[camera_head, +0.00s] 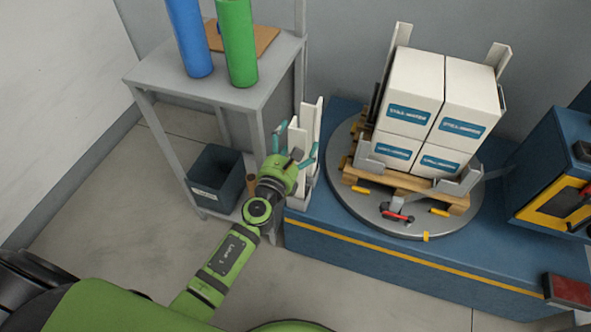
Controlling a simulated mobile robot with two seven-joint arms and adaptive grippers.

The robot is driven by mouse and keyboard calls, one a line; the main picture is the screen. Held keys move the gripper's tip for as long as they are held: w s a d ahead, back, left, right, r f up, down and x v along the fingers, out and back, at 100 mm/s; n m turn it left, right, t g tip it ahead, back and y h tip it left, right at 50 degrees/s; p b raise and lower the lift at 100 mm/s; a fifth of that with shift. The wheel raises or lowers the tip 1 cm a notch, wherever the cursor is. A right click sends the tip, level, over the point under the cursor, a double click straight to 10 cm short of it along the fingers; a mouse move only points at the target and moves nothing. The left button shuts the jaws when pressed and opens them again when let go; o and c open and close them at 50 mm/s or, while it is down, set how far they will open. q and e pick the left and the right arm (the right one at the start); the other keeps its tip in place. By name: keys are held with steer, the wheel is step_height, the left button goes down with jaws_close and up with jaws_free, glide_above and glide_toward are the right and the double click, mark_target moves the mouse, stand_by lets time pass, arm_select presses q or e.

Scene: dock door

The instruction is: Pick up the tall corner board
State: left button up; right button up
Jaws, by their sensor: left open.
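Several white corner boards of different heights stand upright in a small pale holder (301,197) on the left end of the blue platform. The tall corner board (318,112) reaches highest at the back right of this group. My left gripper (296,147) comes in from the lower left and is open, with its teal fingers spread beside the boards. From this angle I cannot tell whether a finger touches a board. The gripper body hides the lower part of the group. My right gripper is out of view.
White cartons (408,92) stand on a wooden pallet (458,203) on a round turntable (345,202), with corner boards at their edges. A grey table (130,76) holds blue (190,40) and green (238,45) rolls. A dark bin (216,172) sits below. Floor in front is clear.

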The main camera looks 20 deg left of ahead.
arm_select(q)
steer(key=shift+w+f, duration=0.1)
steer(key=shift+w, duration=0.5)
steer(key=c, duration=1.7)
steer(key=shift+o, duration=0.2)
steer(key=shift+r, duration=0.2)
